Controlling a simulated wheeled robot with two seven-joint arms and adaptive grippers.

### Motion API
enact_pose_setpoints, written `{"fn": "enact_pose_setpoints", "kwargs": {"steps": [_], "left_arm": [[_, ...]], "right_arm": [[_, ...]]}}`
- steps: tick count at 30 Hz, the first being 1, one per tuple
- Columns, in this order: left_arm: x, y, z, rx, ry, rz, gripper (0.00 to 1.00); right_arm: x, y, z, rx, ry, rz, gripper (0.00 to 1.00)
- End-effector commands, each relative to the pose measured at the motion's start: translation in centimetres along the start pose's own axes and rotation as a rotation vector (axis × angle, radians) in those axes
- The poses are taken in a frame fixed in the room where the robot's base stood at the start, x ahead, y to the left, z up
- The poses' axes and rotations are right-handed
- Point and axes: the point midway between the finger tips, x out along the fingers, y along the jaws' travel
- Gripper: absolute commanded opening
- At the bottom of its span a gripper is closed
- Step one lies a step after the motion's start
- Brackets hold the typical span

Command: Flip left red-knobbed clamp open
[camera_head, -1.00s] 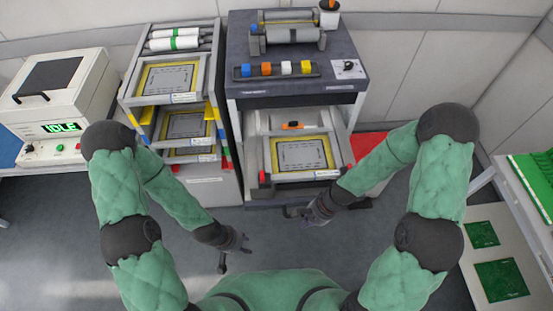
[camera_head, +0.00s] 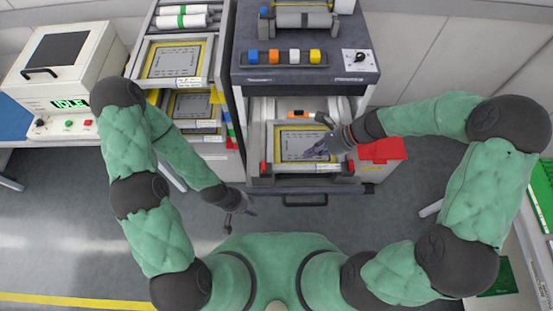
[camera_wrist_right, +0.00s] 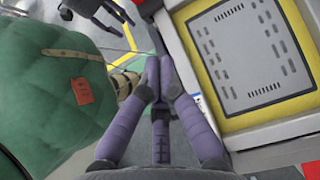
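The left red-knobbed clamp (camera_head: 264,168) sits at the front left corner of the pulled-out drawer with the yellow-framed plate (camera_head: 268,138). A second red knob (camera_head: 350,166) is at its front right corner. Whether the left clamp is flipped is too small to tell. My right gripper (camera_head: 318,150) is over the plate's front right part, right of the left clamp and apart from it. In the wrist view its purple fingers (camera_wrist_right: 157,72) come together with nothing visible between them. My left gripper (camera_head: 240,206) hangs low, left of the drawer, fingers spread and empty.
The left trolley holds similar framed plates (camera_head: 172,60) on shelves. A red bin (camera_head: 382,150) stands right of the drawer. Colored blocks (camera_head: 282,57) line the cabinet top above. A drawer handle (camera_head: 305,200) sticks out below. The floor in front is free.

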Motion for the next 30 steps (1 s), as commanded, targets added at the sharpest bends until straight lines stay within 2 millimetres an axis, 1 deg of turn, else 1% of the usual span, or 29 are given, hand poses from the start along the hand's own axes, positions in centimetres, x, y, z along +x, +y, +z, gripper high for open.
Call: {"fn": "enact_pose_setpoints", "kwargs": {"steps": [7, 11, 14, 24, 26, 27, 30], "left_arm": [[0.1, 0.0, 0.0, 0.000, 0.000, 0.000, 0.40], [0.4, -0.1, 0.0, 0.000, 0.000, 0.000, 0.40], [0.7, -0.3, 0.0, 0.000, 0.000, 0.000, 0.40], [2.1, -0.8, -0.1, 0.000, 0.000, 0.000, 0.40], [2.4, -0.8, -0.1, 0.000, 0.000, 0.000, 0.40], [2.3, -0.8, -0.1, 0.000, 0.000, 0.000, 0.40], [2.5, -0.9, -0.1, 0.000, 0.000, 0.000, 0.40]], "right_arm": [[0.4, 0.0, 0.0, -0.002, 0.001, 0.002, 0.00], [1.7, 0.1, -0.1, -0.004, 0.000, 0.004, 0.00], [3.3, 0.1, -0.1, -0.003, 0.001, 0.005, 0.00], [9.7, 0.1, -0.2, -0.004, 0.001, 0.005, 0.00], [10.6, 0.1, -0.1, -0.005, 0.002, 0.004, 0.00], [10.9, 0.0, 0.6, -0.008, 0.002, 0.002, 0.00], [11.8, 0.1, 1.6, -0.007, 0.002, 0.002, 0.00]]}}
